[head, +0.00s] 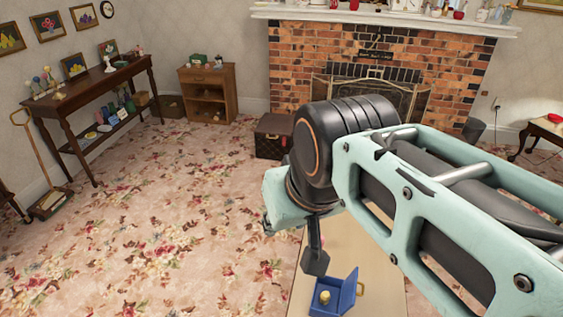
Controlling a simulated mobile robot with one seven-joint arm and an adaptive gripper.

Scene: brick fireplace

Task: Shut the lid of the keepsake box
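The blue keepsake box (317,309) stands at the bottom of the head view on a pale table. Its lid (349,289) is open and stands up on the right side, with a small gold piece beside it. A small gold object (324,297) lies inside the box. My gripper (315,263) hangs down from the arm just above and behind the box, and seems apart from it. Only one dark finger part shows clearly, so whether it is open or shut is unclear.
The pale table (386,290) is narrow, and my arm hides much of it. A small pink thing behind the gripper is mostly hidden. A brown chest (272,136) stands before the brick fireplace (300,60). Patterned carpet (190,230) lies free to the left.

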